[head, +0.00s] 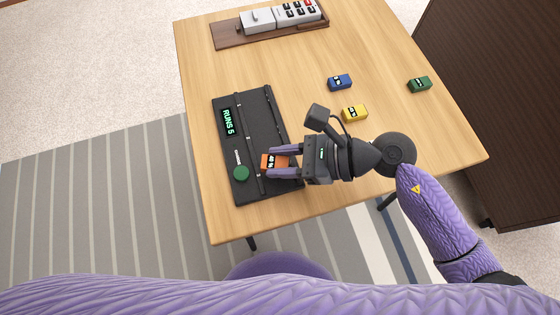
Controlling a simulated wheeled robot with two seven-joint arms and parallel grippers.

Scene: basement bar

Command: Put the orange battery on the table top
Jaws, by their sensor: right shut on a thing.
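The orange battery (268,161) is between the fingertips of my right gripper (270,162), over the near part of the black device (259,110). My right gripper is shut on it, and its fingers partly cover it. I cannot tell whether the battery touches the device or is held just above it. The wooden table top (400,140) is under the device and my right gripper. My left gripper is not in view.
Blue (340,82), yellow (355,113) and green (419,84) batteries lie apart on the table. The device has a lit display (228,121) and a green button (241,173). A wooden tray (231,39) with grey devices is at the back. A dark cabinet (500,110) stands right.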

